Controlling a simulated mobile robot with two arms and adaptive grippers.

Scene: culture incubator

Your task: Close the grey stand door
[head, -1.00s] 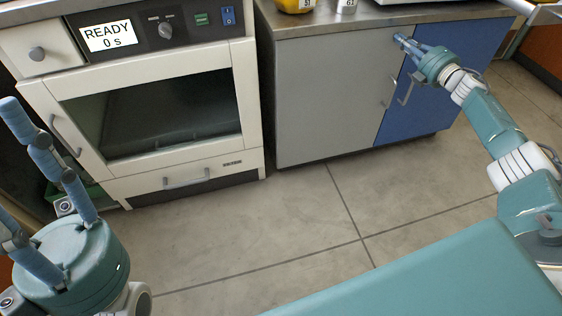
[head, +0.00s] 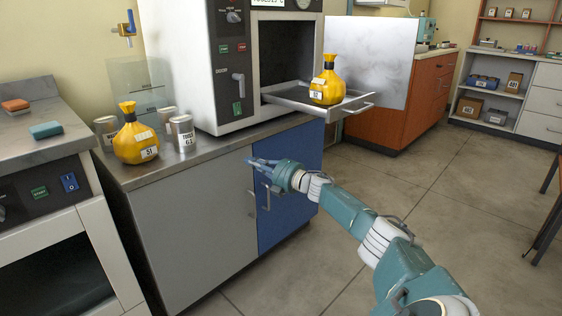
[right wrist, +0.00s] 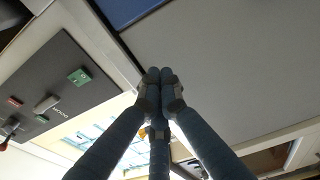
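The stand under the steel worktop has a grey door (head: 190,230) on the left and a blue door (head: 290,178) on the right. The grey door looks flush with the stand front in the head view, with no gap visible along its edge. Its handle (head: 252,204) is near the seam with the blue door. My right gripper (head: 258,163) is in front of the top of the blue door, near the seam. In the right wrist view its fingers (right wrist: 160,76) meet at the tips with nothing visible between them. Whether they touch a door is unclear. My left gripper is out of view.
Above is an incubator (head: 222,75) with its door (head: 385,60) open and a tray (head: 285,97) pulled out, bearing a yellow bag (head: 327,90). Another yellow bag (head: 136,142) and several cans stand on the worktop (head: 210,150). Floor (head: 370,185) to the right is clear.

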